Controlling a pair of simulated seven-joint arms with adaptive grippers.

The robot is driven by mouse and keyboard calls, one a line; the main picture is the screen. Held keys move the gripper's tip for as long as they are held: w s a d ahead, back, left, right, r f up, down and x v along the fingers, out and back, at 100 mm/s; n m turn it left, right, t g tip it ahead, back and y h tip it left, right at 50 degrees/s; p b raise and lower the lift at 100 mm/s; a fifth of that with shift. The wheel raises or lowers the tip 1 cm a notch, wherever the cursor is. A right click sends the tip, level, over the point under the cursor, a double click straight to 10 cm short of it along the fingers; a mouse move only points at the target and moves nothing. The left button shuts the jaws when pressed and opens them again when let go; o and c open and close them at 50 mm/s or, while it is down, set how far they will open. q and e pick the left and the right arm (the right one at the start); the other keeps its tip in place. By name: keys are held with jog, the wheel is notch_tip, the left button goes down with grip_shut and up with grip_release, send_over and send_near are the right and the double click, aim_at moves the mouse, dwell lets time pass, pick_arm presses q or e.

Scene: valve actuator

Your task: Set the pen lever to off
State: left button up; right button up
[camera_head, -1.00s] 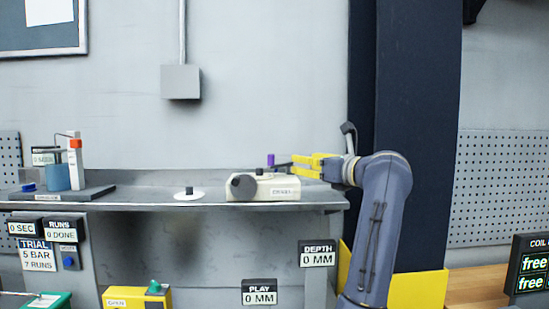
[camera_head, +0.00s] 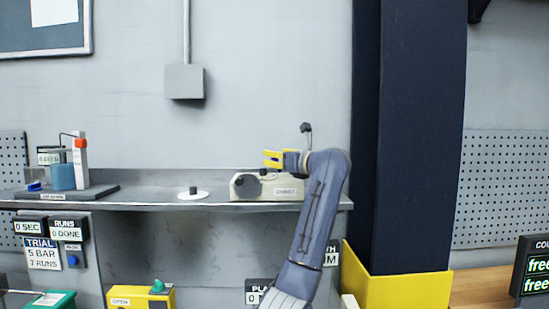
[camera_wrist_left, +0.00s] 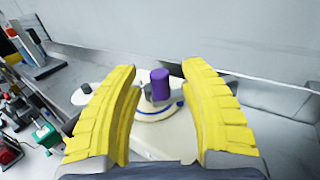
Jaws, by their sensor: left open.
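A cream box (camera_head: 287,190) with a dark round knob on its left side stands on the grey bench; its front label is hard to read. It also shows in the left wrist view (camera_wrist_left: 160,145), with a purple upright peg (camera_wrist_left: 160,84) on a round base with a blue edge. My left gripper (camera_head: 273,158) is over the box with its yellow fingers. In the left wrist view the open fingers (camera_wrist_left: 162,95) stand either side of the peg, with gaps at both sides. No part is readably marked as the pen lever. My right gripper is not in view.
A white disc with a dark knob (camera_head: 193,195) lies left of the box. A stand with a blue cup (camera_head: 62,176) and a white-orange post is at the bench's left end. A yellow box (camera_head: 135,297) marked OPEN sits below. Bare bench lies between stand and disc.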

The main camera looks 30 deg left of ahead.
pick_arm(q)
jog(key=shift+w+a, duration=0.3)
jog(key=shift+a, duration=0.35)
grip_shut()
